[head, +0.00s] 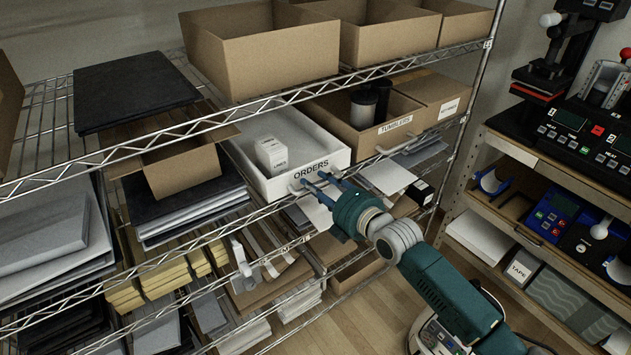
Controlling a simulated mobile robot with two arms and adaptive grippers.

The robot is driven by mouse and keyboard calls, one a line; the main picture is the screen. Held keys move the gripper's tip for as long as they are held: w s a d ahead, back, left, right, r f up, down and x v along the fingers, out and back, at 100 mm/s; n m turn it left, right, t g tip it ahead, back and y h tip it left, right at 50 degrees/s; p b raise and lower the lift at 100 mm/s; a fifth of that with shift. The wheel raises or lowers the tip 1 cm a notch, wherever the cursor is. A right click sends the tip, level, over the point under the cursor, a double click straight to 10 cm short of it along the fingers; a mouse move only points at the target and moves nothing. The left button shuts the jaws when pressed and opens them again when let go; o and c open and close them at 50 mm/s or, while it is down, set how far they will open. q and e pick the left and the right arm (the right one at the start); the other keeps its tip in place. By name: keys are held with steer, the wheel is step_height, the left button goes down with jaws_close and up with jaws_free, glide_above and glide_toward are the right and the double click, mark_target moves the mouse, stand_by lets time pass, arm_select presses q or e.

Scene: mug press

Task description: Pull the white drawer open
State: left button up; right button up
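The white drawer (328,159) is an open-topped bin with a front label reading "ORDERS". It sits on the middle level of the wire rack, with its front close to the shelf's edge. A small white box (271,154) stands inside it. My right gripper (314,184) is at the drawer's front, just below the label. Its two blue fingers are spread apart, and they partly cover the drawer's pull. I cannot tell whether they touch it. My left gripper is out of view.
A cardboard bin labelled "TUMBLERS" (374,139) stands right of the drawer. An open cardboard box (183,172) is at its left. Large cardboard bins (262,66) sit on the shelf above. A workbench with presses (562,150) stands at the right, with open floor (375,305) below.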

steer(key=shift+w+a+f, duration=0.15)
steer(key=shift+w+a, duration=0.25)
jaws_close()
